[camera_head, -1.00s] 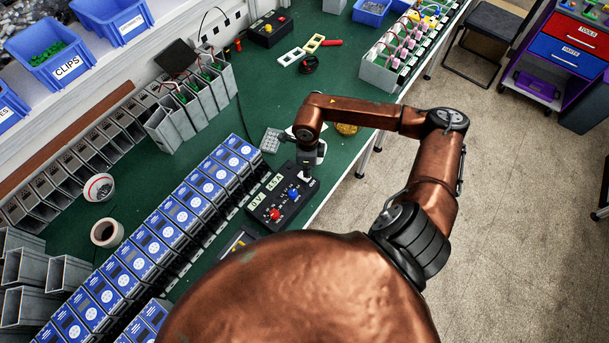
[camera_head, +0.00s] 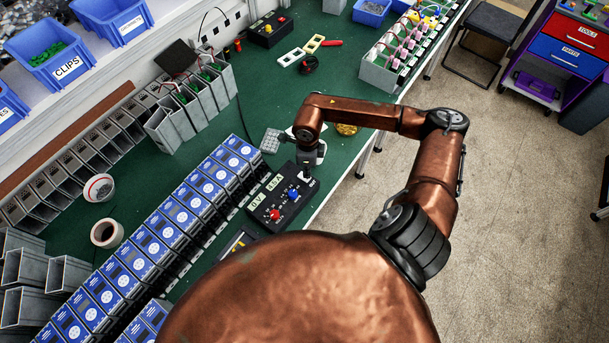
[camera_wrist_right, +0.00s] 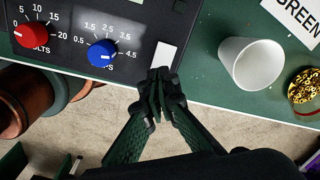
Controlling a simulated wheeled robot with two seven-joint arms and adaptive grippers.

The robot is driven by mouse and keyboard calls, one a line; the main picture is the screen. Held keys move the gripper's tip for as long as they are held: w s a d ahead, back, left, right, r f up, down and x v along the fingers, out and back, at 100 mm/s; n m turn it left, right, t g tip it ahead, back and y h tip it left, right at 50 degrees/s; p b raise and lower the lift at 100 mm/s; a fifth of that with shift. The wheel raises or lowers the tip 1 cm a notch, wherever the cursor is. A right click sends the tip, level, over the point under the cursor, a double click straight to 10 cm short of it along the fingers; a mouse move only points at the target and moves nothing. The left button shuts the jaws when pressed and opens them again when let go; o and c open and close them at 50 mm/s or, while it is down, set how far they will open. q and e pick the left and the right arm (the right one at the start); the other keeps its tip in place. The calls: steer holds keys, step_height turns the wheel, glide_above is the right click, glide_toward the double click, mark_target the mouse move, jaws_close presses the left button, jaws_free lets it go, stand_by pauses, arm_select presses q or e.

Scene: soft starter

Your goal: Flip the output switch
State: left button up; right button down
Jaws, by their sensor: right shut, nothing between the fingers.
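The black power supply (camera_head: 282,198) lies on the green bench. It has a red knob (camera_head: 275,215), a blue knob (camera_head: 293,194) and displays that seem to read 0 V and 4.5 A. Its white output switch (camera_head: 306,176) is at the panel's right corner, and it also shows in the right wrist view (camera_wrist_right: 166,56). My right gripper (camera_wrist_right: 158,78) is shut and empty, with its fingertips right by the near end of the switch. I cannot tell whether they touch it. In the head view the right gripper (camera_head: 308,161) is just behind the switch. My left gripper is out of view.
The bench's front edge is close by, with open floor beyond.

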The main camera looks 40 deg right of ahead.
steer(key=shift+f+b, duration=1)
steer(key=shift+f, duration=0.15)
stand_by(0.5)
steer(key=shift+r, duration=0.1)
steer(key=shift+r+p, duration=1.6)
steer(key=shift+r, duration=1.85)
